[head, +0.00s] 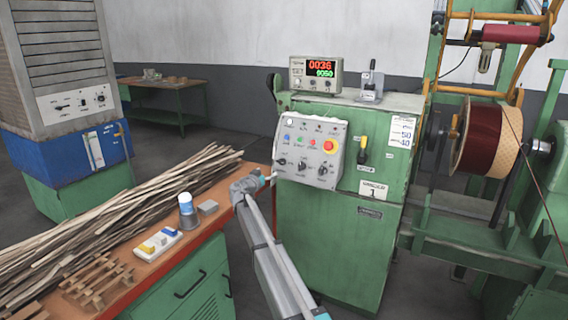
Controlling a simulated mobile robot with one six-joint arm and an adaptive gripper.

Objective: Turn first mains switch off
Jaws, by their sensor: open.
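A green winder cabinet (345,240) stands in the middle, with a plate (373,190) that seems to end in the number 1. A lever switch (363,150) with a yellow and black handle is on its front, right of the grey control panel (312,150). The panel carries coloured buttons, a red knob on yellow (330,145) and a row of black rotary switches (302,165). No readable label tells which is the mains switch. My gripper (271,177) is small in view, open, just left of the panel's lower left edge and apart from the lever. Its fingertips are hard to make out.
A lit digital counter (315,74) stands on the cabinet. A wire spool (478,140) in a green frame is at right. An orange-topped bench (140,270) with wooden strips (130,210) is at left. A blue-green cabinet (75,155) stands behind it.

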